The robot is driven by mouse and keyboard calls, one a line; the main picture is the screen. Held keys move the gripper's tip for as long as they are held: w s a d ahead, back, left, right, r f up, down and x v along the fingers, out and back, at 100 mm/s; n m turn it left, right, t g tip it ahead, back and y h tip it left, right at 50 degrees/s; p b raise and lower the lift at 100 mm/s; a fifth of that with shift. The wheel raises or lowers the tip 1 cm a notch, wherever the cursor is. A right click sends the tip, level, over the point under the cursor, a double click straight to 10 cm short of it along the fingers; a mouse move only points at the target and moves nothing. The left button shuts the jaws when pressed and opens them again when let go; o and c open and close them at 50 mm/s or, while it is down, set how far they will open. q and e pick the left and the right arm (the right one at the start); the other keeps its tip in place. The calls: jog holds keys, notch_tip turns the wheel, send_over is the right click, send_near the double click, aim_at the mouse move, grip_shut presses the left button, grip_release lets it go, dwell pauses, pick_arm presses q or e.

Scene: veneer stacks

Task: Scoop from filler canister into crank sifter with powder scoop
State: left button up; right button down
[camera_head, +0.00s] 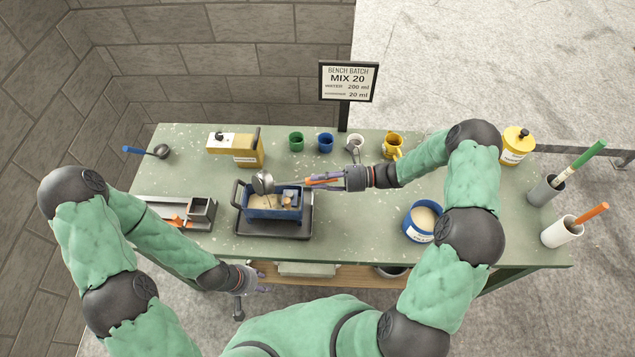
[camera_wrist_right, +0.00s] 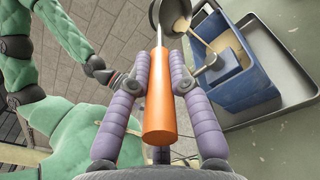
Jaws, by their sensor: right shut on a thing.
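The powder scoop has an orange handle (camera_wrist_right: 160,95) and a round grey metal bowl (camera_head: 263,182). My right gripper (camera_head: 325,181) is shut on the handle. The bowl is tilted over the left part of an open blue box (camera_head: 275,213), which seems to be the crank sifter. The box holds cream powder and a small block, and a dark handle stands at its left. Cream powder shows by the bowl in the right wrist view. The filler canister (camera_head: 419,234), round and blue with cream powder, stands at the right. My left gripper (camera_head: 252,296) is empty, fingers apart, in front of the table.
A dark tray (camera_head: 272,231) lies under the box. A yellow box (camera_head: 222,151), a dark ladle (camera_head: 161,152), several cups and a yellow jar (camera_head: 516,148) stand farther back. A grey holder (camera_head: 201,212) is at the left. Two brush pots stand at the right edge.

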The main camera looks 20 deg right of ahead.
jog(key=shift+w+d+f+m+y+b, duration=0.1)
jog(key=shift+d+f+m+y+b, duration=0.1)
jog(key=shift+f+m+y+b, duration=0.35)
jog(key=shift+w+d+f+m+y+b, duration=0.1)
jog(key=shift+d+f+y+b, duration=0.15)
jog(key=shift+f+b, duration=0.65)
jog(key=shift+w+d+f+m+y+b, duration=0.15)
jog(key=shift+f+m+y+b, duration=0.25)
jog(key=shift+b, duration=0.6)
